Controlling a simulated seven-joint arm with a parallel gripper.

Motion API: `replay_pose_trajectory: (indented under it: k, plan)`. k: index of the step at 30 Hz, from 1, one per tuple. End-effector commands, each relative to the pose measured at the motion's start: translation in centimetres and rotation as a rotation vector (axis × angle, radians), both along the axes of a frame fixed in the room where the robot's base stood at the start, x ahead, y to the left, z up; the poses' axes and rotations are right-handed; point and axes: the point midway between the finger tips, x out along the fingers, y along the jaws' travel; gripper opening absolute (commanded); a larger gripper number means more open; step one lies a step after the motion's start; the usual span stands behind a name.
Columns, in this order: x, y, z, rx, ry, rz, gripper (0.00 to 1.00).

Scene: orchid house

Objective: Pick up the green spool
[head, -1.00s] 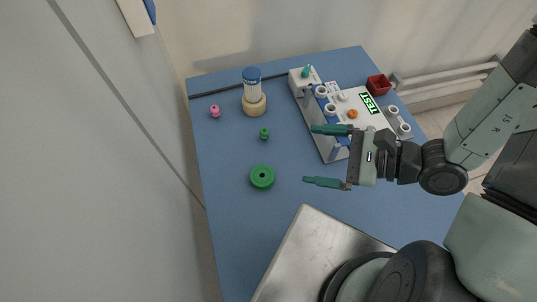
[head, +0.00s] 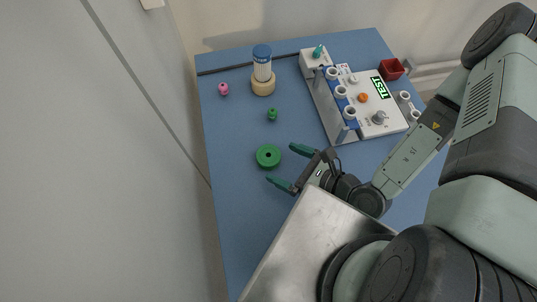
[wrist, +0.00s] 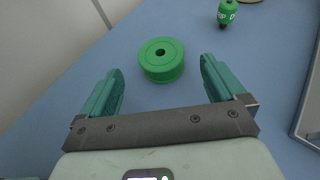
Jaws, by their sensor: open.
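The green spool (head: 268,156) lies flat on the blue table, its centre hole facing up. It also shows in the wrist view (wrist: 161,61), ahead of my fingertips and between their lines. My gripper (head: 284,165) is open and empty, just to the right of the spool in the head view. In the wrist view, the two teal fingers of my gripper (wrist: 160,72) are spread wider than the spool. No contact between fingers and spool shows.
A small green bottle-like piece (head: 272,114) stands beyond the spool, and it shows in the wrist view (wrist: 227,12). A pink piece (head: 223,89), a blue-capped container (head: 262,66), a white test device (head: 376,119) and a red bin (head: 391,69) stand farther back. The table left of the spool is clear.

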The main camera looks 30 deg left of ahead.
Motion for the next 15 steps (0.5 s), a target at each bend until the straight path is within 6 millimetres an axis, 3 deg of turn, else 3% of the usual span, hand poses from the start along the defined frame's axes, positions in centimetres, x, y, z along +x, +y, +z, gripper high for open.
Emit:
replay_pose_trajectory:
  k: [9,15]
  plan:
    - [0.3,3.9,-1.9,0.002,0.001,0.003,0.97]
    - [0.4,4.4,-2.1,0.0,0.0,0.001,0.97]
